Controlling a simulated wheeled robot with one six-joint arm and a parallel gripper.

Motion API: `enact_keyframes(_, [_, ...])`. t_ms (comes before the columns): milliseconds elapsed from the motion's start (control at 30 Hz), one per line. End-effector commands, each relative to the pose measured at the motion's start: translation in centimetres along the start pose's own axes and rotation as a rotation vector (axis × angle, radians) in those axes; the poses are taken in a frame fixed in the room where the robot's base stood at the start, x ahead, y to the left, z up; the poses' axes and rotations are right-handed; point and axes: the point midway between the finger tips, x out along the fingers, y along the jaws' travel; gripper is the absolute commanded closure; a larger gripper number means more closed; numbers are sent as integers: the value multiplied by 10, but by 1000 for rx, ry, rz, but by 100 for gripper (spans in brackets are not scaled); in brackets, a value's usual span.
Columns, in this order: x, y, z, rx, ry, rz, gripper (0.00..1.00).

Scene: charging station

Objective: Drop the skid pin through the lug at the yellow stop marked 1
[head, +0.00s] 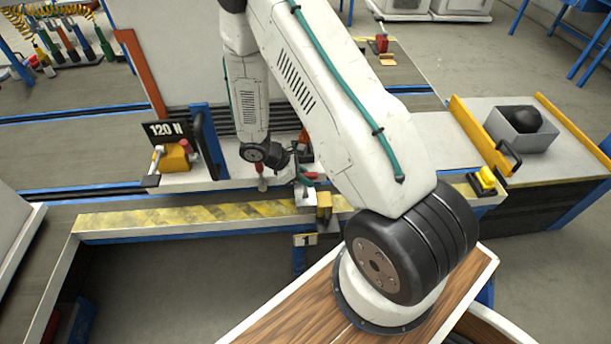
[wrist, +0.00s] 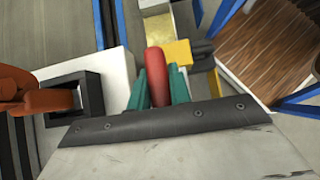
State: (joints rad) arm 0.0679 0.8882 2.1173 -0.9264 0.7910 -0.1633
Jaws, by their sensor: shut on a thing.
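My gripper (wrist: 158,82) has its teal fingers shut on the red grip of the skid pin (wrist: 156,66) in the wrist view. The pin's lower part is hidden. In the head view my gripper (head: 304,182) is small and partly screened by my arm, just above and left of the yellow stop (head: 324,205). The plate marked 1 (head: 305,240) hangs below that stop. In the wrist view the yellow stop (wrist: 177,53) is just beyond and right of the pin, with a dark part beside it. I cannot tell the lug or its hole clearly.
A yellow-and-black striped rail (head: 190,218) runs along the bench front. An orange-red part with a black square block (wrist: 74,97) is left of my gripper. A 120 N sign (head: 168,130) stands above a yellow-red device. A grey box (head: 521,127) sits at right.

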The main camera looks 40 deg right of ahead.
Motion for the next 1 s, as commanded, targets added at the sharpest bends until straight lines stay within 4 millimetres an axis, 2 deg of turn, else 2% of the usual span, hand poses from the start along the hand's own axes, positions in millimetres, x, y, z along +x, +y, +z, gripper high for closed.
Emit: enact_keyframes(1000, [20,0,-17,0,-1,0,100])
